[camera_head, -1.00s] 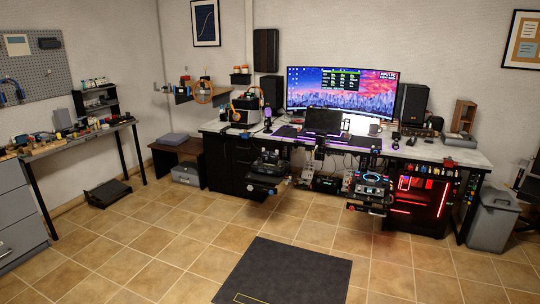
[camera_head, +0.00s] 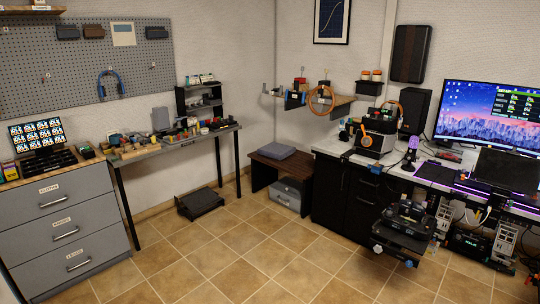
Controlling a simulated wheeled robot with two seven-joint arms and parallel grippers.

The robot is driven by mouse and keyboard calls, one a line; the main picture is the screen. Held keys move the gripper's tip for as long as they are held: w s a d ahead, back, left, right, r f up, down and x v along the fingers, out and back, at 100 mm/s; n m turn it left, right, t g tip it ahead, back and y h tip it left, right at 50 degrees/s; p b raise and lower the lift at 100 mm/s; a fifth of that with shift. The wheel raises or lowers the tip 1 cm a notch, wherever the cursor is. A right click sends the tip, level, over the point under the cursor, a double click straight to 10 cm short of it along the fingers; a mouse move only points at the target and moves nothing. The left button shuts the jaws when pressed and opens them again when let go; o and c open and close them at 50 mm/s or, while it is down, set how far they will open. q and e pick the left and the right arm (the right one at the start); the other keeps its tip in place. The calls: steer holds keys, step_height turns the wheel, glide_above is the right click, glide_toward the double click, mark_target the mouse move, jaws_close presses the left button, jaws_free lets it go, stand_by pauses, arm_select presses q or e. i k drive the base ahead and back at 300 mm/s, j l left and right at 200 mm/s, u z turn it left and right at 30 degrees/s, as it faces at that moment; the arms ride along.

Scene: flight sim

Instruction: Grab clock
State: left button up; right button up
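I cannot make out a clock in the camera_head view. Small items crowd the workbench (camera_head: 163,150) at the left and the desk (camera_head: 336,145) at the right, too small to tell apart. Neither of my grippers is in view.
A grey drawer cabinet (camera_head: 66,221) stands at the left with a small screen (camera_head: 36,135) on top. A black footrest (camera_head: 200,204) lies on the floor by the workbench. A low bench (camera_head: 264,172) stands in the corner. The tiled floor (camera_head: 225,255) in front is clear.

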mark_target(343, 135)
steer(key=i+z, duration=0.1)
steer(key=i, duration=0.45)
steer(key=i+j+z, duration=0.1)
steer(key=i, duration=0.5)
steer(key=i+j+z, duration=0.1)
steer(key=i, duration=0.45)
steer(key=i+j+z, duration=0.15)
steer(key=i, duration=0.4)
steer(key=j, duration=0.1)
